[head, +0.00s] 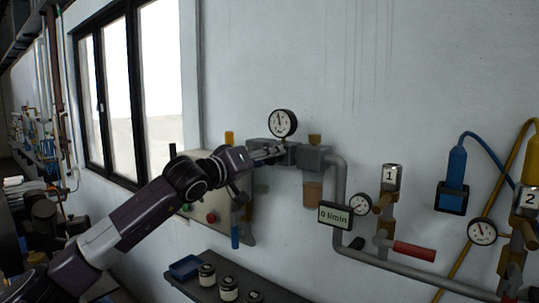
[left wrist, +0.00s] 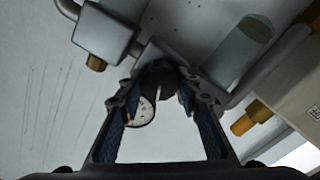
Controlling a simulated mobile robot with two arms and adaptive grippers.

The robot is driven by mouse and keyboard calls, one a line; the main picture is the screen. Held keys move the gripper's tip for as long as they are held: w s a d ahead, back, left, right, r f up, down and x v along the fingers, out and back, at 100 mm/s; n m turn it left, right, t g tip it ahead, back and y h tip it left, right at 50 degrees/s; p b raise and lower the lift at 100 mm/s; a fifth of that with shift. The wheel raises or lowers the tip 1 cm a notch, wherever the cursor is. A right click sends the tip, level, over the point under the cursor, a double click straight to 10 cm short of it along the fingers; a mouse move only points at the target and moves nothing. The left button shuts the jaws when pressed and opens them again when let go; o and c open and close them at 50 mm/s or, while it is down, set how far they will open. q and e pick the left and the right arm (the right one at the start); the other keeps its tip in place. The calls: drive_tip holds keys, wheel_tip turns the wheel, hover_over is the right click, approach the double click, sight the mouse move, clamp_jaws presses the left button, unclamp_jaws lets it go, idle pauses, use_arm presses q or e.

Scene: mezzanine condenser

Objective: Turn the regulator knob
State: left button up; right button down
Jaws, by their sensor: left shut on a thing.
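The grey regulator block (head: 260,147) is on the wall, with a round white dial gauge (head: 284,123) above it. My left gripper (head: 268,153) reaches it from the left and hides the knob in the head view. In the left wrist view the dark round regulator knob (left wrist: 158,79) sits between the fingertips of my left gripper (left wrist: 160,94), which is shut on it. The gauge also shows there (left wrist: 140,111), partly behind the fingers. My right gripper is in neither view.
A second grey block (head: 314,157) joins a grey pipe (head: 340,185) running down and right. A "0 l/min" display (head: 335,215) hangs near it. A red-handled valve (head: 413,251) is at right. A shelf with jars (head: 228,288) lies below my arm.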

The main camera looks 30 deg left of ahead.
use_arm(q)
drive_tip(key=m, duration=0.2)
drive_tip(key=m+p, duration=0.1)
drive_tip(key=m, duration=0.1)
drive_tip(key=shift+d+f, duration=0.1)
drive_tip(key=shift+f, duration=0.2)
drive_tip(key=shift+m, duration=0.4)
drive_tip(key=shift+f, duration=0.15)
drive_tip(key=o, duration=1)
drive_tip(key=shift+c, duration=0.2)
drive_tip(key=shift+o, duration=1)
drive_tip(key=shift+r, duration=0.3)
drive_tip(key=shift+p, duration=0.3)
drive_tip(key=s+a, duration=0.1)
drive_tip(key=s, duration=1.1)
